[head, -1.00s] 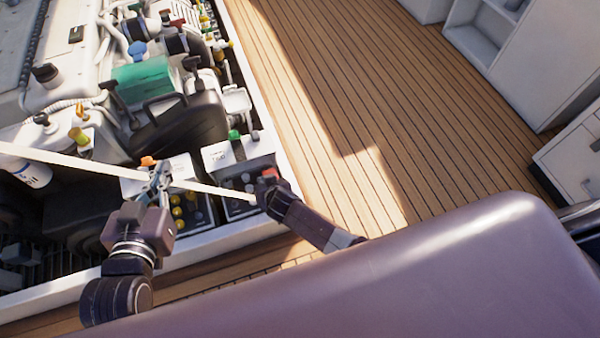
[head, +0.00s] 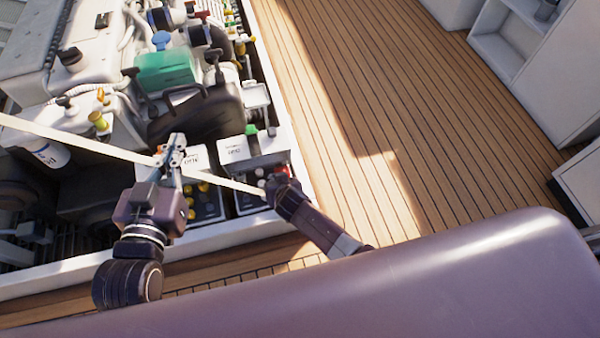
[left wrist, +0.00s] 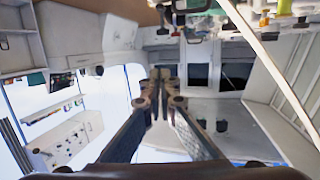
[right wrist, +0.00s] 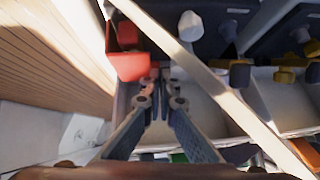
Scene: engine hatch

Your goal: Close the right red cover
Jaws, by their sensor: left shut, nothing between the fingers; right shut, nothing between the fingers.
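The right red cover (right wrist: 128,66) is in the right wrist view, up and left of my right fingertips, at the corner of a light box. A smaller red part (right wrist: 127,35) shows behind it. In the head view only a bit of red (head: 284,170) shows beside my right gripper (head: 273,182). My right gripper (right wrist: 160,78) is shut and empty, with its tips close beside the cover; I cannot tell whether they touch it. My left gripper (head: 175,148) is shut and empty above the left box (head: 190,160). Its shut tips (left wrist: 160,78) also show in the left wrist view.
A pale bar (head: 90,143) crosses in front of the boxes, and crosses the right wrist view (right wrist: 200,70). A green cap (head: 251,129) is on the right box (head: 236,150). The white hatch rim (head: 290,135) borders open wooden deck (head: 350,90).

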